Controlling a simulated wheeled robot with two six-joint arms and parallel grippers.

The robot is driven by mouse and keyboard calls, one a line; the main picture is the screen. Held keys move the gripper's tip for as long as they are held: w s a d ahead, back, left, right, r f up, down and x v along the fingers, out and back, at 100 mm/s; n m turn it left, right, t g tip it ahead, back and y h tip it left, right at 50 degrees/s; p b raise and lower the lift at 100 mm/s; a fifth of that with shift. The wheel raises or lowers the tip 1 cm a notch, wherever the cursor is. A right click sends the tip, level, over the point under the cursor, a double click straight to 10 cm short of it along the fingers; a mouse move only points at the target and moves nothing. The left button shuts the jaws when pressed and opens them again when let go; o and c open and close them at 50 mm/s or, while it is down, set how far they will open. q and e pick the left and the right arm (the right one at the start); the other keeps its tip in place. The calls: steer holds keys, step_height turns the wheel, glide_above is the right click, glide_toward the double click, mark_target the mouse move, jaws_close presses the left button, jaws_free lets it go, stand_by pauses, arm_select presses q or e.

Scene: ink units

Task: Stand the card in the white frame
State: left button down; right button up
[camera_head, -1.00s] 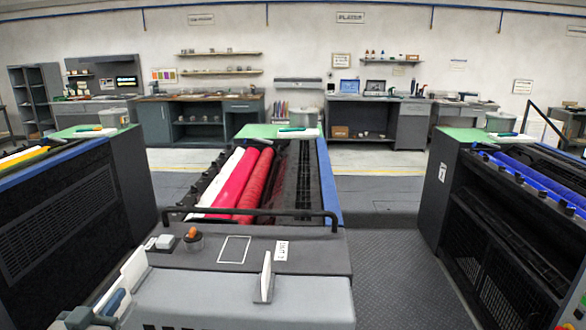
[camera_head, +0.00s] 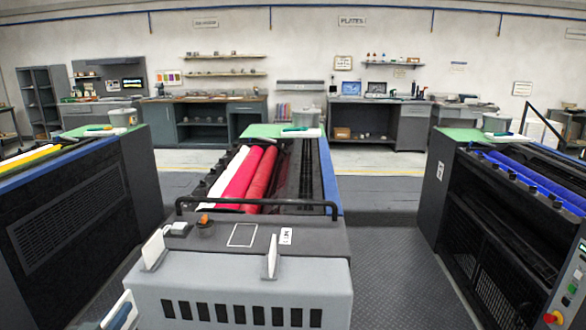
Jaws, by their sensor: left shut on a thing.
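The white frame (camera_head: 242,235) is an outline on the dark deck of the middle press unit, and its inside is bare. My left gripper (camera_head: 119,309) is at the lower left edge of the picture, in front of the unit and well short of the frame. It is shut on a pale piece, which I take to be the card; its face and edges are hard to make out. The bottom edge cuts off most of this arm. My right gripper is not in view.
A white unit label (camera_head: 286,236) lies right of the frame. An orange-topped knob (camera_head: 204,226) and a pale block (camera_head: 179,228) stand to its left. A black rail (camera_head: 258,203) crosses behind. White upright plates (camera_head: 272,256) rise from the grey front housing (camera_head: 240,290).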

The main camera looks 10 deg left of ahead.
arm_select(q)
steer(key=shift+s+d+f, duration=0.2)
steer(key=shift+f, duration=0.2)
steer(key=s+d+f+h, duration=0.1)
steer(key=s+d+f, duration=0.2)
steer(key=d+f, duration=0.35)
steer(key=s+d+f, duration=0.1)
steer(key=d+f, duration=0.1)
steer(key=d, duration=1)
steer(key=shift+d+m, duration=0.2)
steer(key=shift+m, duration=0.1)
